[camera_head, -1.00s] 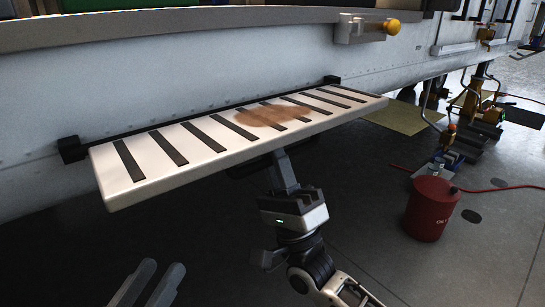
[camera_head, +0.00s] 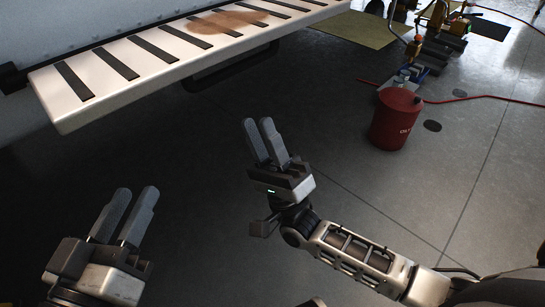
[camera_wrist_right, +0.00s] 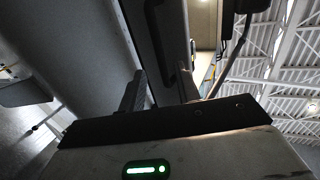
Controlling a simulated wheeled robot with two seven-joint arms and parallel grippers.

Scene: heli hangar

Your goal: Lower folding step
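The folding step (camera_head: 97,75) is a white board with black grip strips and a brown stain, at the upper left in the head view. It sticks out from the grey hull, about level. A black handle bar (camera_head: 232,72) shows beneath its front edge. My right gripper (camera_head: 257,121) is below and in front of the step, apart from it, open and empty. Its spread fingers (camera_wrist_right: 160,92) also show in the right wrist view, with a dark panel and black handle loop beyond.
A red canister (camera_head: 396,120) stands on the floor at the right, by a red hose (camera_head: 480,98). Yellow and dark equipment (camera_head: 432,40) stands behind it. A yellowish mat (camera_head: 353,29) lies near the hull. The grey floor around my right arm is clear.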

